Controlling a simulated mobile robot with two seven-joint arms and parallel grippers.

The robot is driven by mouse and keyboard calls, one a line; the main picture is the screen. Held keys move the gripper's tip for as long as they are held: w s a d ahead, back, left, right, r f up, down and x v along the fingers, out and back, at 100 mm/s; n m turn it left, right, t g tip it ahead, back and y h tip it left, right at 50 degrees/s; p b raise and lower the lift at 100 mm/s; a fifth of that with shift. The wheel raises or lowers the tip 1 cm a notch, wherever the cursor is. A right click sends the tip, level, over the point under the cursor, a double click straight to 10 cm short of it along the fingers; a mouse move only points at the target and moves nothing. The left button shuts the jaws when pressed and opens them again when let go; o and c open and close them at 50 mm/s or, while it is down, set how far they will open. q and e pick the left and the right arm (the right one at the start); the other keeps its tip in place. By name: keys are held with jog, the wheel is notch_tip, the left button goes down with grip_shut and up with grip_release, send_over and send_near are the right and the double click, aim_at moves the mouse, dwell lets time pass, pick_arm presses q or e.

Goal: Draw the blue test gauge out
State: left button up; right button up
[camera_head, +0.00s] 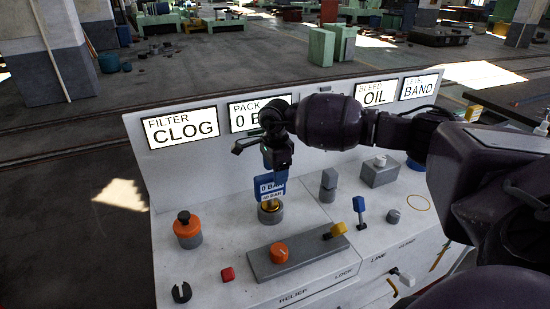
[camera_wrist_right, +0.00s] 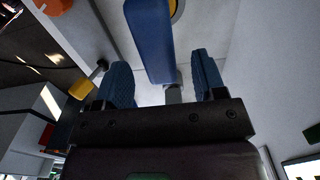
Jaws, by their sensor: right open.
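The blue test gauge (camera_head: 270,187) reads "0 BAR" and stands upright in a brass-coloured ring on a grey round fitting (camera_head: 270,215) on the white console. My right gripper (camera_head: 277,168) is above and at the gauge, pointing down. In the right wrist view the blue gauge (camera_wrist_right: 151,38) extends into the space between the two blue finger pads of the right gripper (camera_wrist_right: 163,82). The fingers are apart, with visible gaps beside the gauge. My left gripper is not in view.
Nearby on the console are an orange knob (camera_head: 186,225), a grey block with a dial (camera_head: 278,253), a yellow lever (camera_head: 335,231), a blue-topped lever (camera_head: 359,208) and a grey post (camera_head: 328,184). The upright back panel (camera_head: 178,170) carries displays, partly behind my right arm.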

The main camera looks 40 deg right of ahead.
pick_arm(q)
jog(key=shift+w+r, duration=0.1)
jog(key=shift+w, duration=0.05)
pick_arm(e)
jog(key=shift+f, duration=2.1)
jog(key=shift+c, duration=0.5)
grip_shut()
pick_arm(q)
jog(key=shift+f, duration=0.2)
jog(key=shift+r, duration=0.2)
pick_arm(e)
jog(key=shift+r, duration=0.2)
jog(key=shift+r, duration=0.55)
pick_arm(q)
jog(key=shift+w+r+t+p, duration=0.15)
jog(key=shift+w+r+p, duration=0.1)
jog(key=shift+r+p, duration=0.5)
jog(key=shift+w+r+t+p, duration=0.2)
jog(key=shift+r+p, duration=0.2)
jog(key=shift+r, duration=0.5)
pick_arm(e)
jog(key=shift+r, duration=2.6)
